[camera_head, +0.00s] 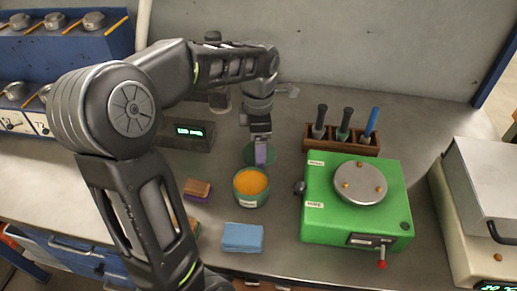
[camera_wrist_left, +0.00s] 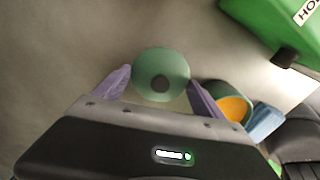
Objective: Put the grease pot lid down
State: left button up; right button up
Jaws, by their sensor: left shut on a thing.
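The green grease pot lid (camera_head: 249,154), round with a dark knob on top, is just behind the grease pot at the middle of the bench. It also shows between my purple fingertips in the left wrist view (camera_wrist_left: 160,62). My left gripper (camera_head: 261,155) points down and is shut on the lid. I cannot tell whether the lid touches the bench. The grease pot (camera_head: 251,199) stands uncovered and upright in front of the lid, with orange grease inside; it also shows in the wrist view (camera_wrist_left: 222,92). My right gripper is not in view.
A green machine (camera_head: 326,222) stands right of the pot, with a wooden tool rack (camera_head: 340,145) behind it. A blue cloth (camera_head: 242,238) lies in front of the pot. A brown-topped brush or block (camera_head: 198,188) lies left. A display box (camera_head: 188,135) stands behind left.

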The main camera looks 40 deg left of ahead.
pick_arm(q)
jog(key=shift+f, duration=0.65)
jog(key=shift+f, duration=0.1)
jog(key=shift+f, duration=0.15)
jog(key=o, duration=1.3)
notch_tip(320, 180, up, 8)
jog(key=shift+r, duration=0.1)
